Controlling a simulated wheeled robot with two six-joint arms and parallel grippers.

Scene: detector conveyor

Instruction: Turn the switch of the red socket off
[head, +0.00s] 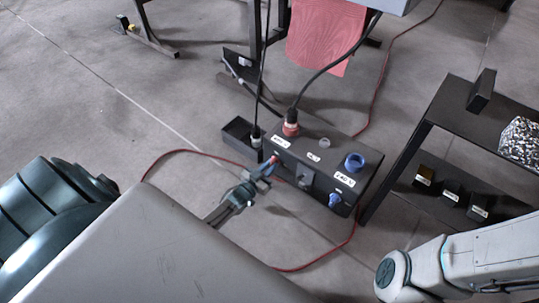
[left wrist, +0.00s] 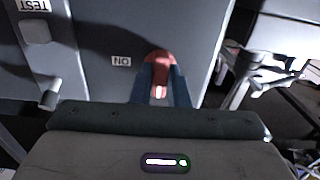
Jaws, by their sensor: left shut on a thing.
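The red socket (head: 291,129) sits on top of a black box (head: 318,160), with a black cable plugged into it. Its red switch (head: 274,159) is on the box's front face, below the socket. In the left wrist view the red switch (left wrist: 160,62) shows a pale mark at its lower end, and an ON label (left wrist: 121,61) lies to its left. My left gripper (head: 264,169) is at the front face, shut on the red switch, with dark fingers on both sides of it. My right gripper is out of view; only my right arm shows.
A blue socket (head: 355,162) and a small grey one (head: 324,143) are on the box top. A grey switch (head: 305,175) and a blue switch (head: 335,200) sit to the right on the front face. A dark shelf (head: 436,113) stands at right. A red cable (head: 148,166) lies on the floor.

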